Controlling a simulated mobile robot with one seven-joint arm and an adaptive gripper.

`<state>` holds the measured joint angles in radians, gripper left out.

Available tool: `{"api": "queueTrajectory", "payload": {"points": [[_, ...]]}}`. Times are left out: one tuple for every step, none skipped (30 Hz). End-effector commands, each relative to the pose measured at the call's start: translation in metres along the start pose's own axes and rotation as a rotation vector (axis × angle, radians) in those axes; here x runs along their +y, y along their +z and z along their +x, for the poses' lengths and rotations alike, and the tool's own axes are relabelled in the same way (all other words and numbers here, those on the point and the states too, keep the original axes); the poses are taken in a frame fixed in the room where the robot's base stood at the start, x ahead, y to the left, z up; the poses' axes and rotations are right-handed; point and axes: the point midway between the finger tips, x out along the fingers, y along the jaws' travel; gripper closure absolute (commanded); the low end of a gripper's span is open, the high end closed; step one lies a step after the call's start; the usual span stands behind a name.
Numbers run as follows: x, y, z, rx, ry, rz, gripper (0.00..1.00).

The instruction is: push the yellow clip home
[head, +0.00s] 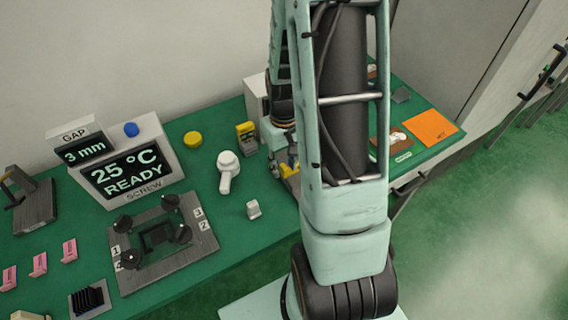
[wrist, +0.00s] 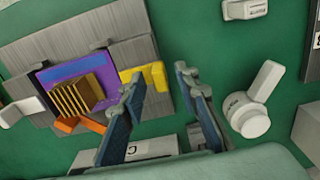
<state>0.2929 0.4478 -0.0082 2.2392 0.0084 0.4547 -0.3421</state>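The yellow clip (wrist: 155,74) sits at the right side of a grey fixture plate (wrist: 125,32) in the wrist view. Beside it on the plate are a purple part (wrist: 62,78), a gold finned block (wrist: 76,98) and an orange clip (wrist: 88,124). My gripper (wrist: 160,80) has its two blue-padded fingers apart with nothing held between them.
A white round piece with a handle (head: 228,171) and a small white block (head: 253,209) stand left of my arm. A yellow meter (head: 246,136) stands behind. A READY display (head: 125,172) and a dark clamp plate (head: 162,243) are further left. An orange sheet (head: 430,130) lies right.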

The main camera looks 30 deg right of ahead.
Motion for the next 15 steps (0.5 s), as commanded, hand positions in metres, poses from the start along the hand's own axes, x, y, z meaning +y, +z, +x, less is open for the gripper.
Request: {"api": "queueTrajectory", "payload": {"points": [[0.0000,0.0000,-0.0001,0.000,0.000,0.000,0.71],[0.0000,0.0000,-0.0001,0.000,0.000,0.000,0.73],[0.0000,0.0000,-0.0002,0.000,0.000,0.000,0.78],[0.0000,0.0000,-0.0002,0.000,0.000,0.000,0.81],[0.0001,0.0000,-0.0002,0.000,0.000,0.000,0.84],[0.0001,-0.0001,-0.0002,0.000,0.000,0.000,0.89],[0.0001,-0.0001,-0.0002,0.000,0.000,0.000,0.92],[0.0001,-0.0001,-0.0003,0.000,0.000,0.000,0.95],[0.0001,-0.0001,-0.0003,0.000,0.000,0.000,1.00],[0.0001,-0.0001,-0.0003,0.000,0.000,0.000,1.00],[0.0001,-0.0001,-0.0003,0.000,0.000,0.000,1.00],[0.0001,-0.0001,-0.0003,0.000,0.000,0.000,1.00],[0.0001,-0.0001,-0.0003,0.000,0.000,0.000,1.00],[0.0001,-0.0001,-0.0004,0.000,0.000,0.000,1.00],[0.0001,-0.0001,-0.0004,0.000,0.000,0.000,1.00]]}}
